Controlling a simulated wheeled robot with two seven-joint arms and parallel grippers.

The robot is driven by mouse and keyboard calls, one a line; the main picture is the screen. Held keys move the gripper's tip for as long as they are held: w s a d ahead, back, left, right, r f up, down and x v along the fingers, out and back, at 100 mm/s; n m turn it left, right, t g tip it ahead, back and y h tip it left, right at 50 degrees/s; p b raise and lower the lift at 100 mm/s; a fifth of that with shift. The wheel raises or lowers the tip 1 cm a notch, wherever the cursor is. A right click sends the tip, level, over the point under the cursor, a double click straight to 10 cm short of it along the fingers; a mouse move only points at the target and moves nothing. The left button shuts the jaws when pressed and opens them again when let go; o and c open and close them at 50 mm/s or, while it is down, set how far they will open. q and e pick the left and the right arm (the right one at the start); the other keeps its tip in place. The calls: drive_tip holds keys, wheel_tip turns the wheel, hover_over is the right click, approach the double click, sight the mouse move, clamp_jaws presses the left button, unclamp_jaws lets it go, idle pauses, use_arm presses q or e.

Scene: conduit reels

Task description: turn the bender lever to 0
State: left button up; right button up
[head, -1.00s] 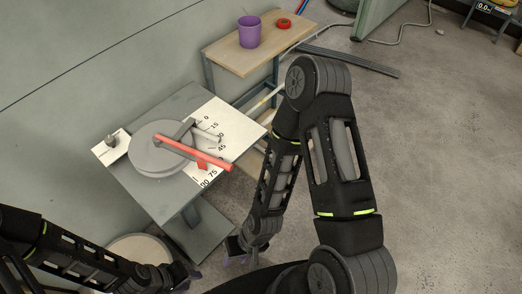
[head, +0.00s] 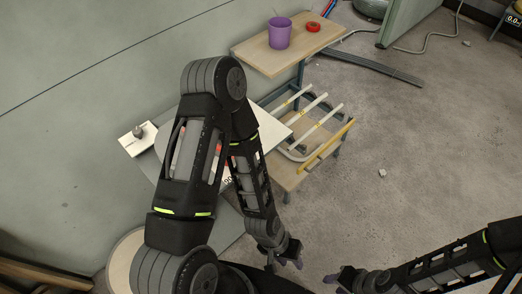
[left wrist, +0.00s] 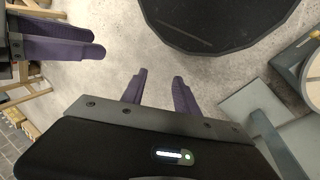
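The bender stands on a table at left in the head view, mostly hidden behind my left arm. Narrow strips of its red lever (head: 217,152) show through the gaps in the arm link; its pointing end and the angle it reads are hidden. Part of the white scale plate (head: 272,130) shows right of the arm, most numbers covered. My left gripper (head: 290,258) is low, in front of the bender table and apart from the lever. In the left wrist view its purple fingers (left wrist: 159,88) are apart and empty. My right gripper (head: 340,279) is right of it; its opening is unclear.
A wooden shelf (head: 262,56) with a purple cup (head: 280,33) and red tape roll (head: 313,27) stands behind. A lower rack (head: 287,176) with pale tubes is right of the bender. The floor at right is mostly clear.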

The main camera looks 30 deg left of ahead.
use_arm(q)
drive_tip(key=shift+o, duration=0.4)
use_arm(e)
drive_tip(key=shift+o, duration=0.4)
use_arm(q)
drive_tip(key=shift+o, duration=0.3)
drive_tip(key=shift+w+a+r, duration=0.15)
drive_tip(key=shift+w, duration=0.15)
use_arm(e)
drive_tip(key=shift+o, duration=0.3)
drive_tip(key=shift+r, duration=0.1)
use_arm(q)
drive_tip(key=w+a+r+n+t+y+p, duration=0.1)
drive_tip(key=w+a+r+n+p, duration=0.1)
drive_tip(key=w+a+r, duration=0.65)
drive_tip(key=w+a+r+n+t+y+p, duration=0.1)
drive_tip(key=w+a+r+n+y+p, duration=0.15)
drive_tip(key=w+a+r, duration=0.65)
drive_tip(key=s+a+r+n+g, duration=0.1)
drive_tip(key=a+r+n+g, duration=0.3)
drive_tip(key=r+n, duration=0.5)
drive_tip(key=a+n, duration=0.2)
drive_tip(key=shift+s+a+r+g+y, duration=0.35)
drive_tip(key=shift+a+g, duration=0.05)
use_arm(e)
drive_tip(key=r, duration=0.3)
drive_tip(key=shift+s+d+r, duration=0.1)
drive_tip(key=shift+s+r, duration=0.1)
drive_tip(key=shift+r, duration=0.15)
